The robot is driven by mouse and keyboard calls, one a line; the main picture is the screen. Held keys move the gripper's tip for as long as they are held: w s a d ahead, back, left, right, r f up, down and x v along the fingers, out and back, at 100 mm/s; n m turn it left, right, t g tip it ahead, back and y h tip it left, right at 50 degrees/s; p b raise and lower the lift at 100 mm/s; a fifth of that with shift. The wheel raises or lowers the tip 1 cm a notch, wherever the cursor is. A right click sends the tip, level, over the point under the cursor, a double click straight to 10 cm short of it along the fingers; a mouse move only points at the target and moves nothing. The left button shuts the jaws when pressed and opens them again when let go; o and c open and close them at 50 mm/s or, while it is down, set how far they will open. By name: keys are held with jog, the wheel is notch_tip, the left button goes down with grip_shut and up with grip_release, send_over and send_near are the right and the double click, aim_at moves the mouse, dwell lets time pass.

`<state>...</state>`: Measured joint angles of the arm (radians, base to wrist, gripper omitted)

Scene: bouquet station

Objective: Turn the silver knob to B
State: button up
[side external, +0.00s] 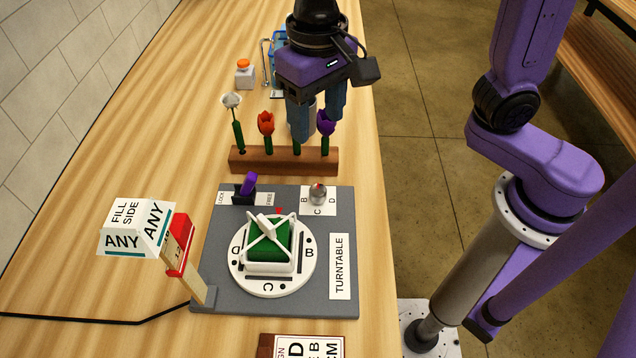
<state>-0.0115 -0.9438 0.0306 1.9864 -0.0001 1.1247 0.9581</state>
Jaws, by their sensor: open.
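The silver knob (318,195) sits on a white label plate (305,209) marked B, C and D, at the back right of the grey turntable base (225,260). A small red mark shows on the knob's top, but I cannot tell for certain which letter it points to. My gripper (315,125) is open and points down. It is behind the knob in the picture, over the wooden flower holder, apart from the knob. Its fingers partly cover the flowers and a grey cylinder behind them.
The wooden holder (284,161) carries white, red and purple flowers. The white turntable (272,290) holds a green block in a white frame. A purple lever (248,184) stands left of the knob.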

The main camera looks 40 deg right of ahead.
aim_at(318, 190)
notch_tip(318, 190, down, 16)
jog(key=shift+f, duration=0.15)
dwell(0.4)
jog(key=c, duration=1)
